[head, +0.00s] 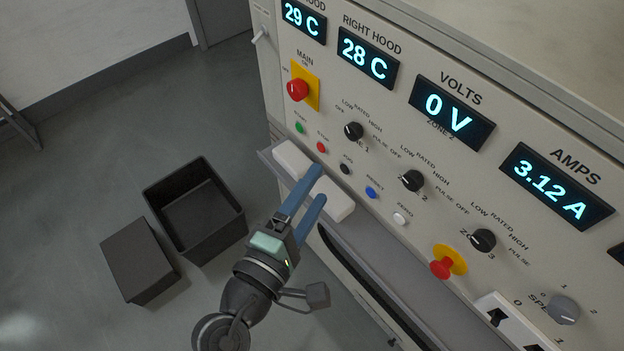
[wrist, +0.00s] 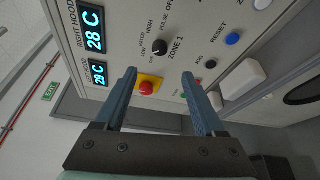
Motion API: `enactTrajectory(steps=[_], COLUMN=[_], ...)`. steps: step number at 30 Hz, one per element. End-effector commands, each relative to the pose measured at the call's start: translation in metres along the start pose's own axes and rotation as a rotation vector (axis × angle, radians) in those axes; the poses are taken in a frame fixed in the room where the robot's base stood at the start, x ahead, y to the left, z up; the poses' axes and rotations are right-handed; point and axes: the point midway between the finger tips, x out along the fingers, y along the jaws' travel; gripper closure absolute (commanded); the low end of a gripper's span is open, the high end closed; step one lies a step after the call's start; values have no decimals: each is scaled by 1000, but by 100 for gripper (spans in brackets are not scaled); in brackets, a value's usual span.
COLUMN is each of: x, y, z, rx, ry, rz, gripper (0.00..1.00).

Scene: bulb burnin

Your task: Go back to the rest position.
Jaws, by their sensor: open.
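My gripper (head: 318,186) has two blue fingers and is in front of the lower left part of a beige control panel (head: 390,85). In the wrist view the gripper (wrist: 158,82) is open, with a clear gap between the fingers and nothing in it. The red main knob (wrist: 146,88) on its yellow plate shows between the fingers in that view. In the head view the fingers overlap white blocks (head: 292,160) on the ledge below the buttons; I cannot tell whether they touch.
The panel carries lit displays, including volts (head: 449,114) and amps (head: 556,188), zone knobs (head: 411,181), coloured buttons and a red emergency button (head: 443,267). An open black bin (head: 160,205) and a dark box (head: 138,258) stand on the floor at left.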

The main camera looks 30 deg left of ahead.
Motion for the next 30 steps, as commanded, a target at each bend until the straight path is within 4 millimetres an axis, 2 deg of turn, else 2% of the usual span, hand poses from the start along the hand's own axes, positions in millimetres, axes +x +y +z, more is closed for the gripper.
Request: enactTrajectory(steps=[17, 20, 23, 26, 30], x=[-2, 5, 25, 50, 70], y=[0, 10, 41, 94, 186], z=[0, 5, 23, 54, 107], rx=[0, 43, 190, 438, 827], ry=[0, -11, -39, -59, -23], rz=[0, 14, 60, 148, 319], gripper=[29, 29, 29, 29, 29])
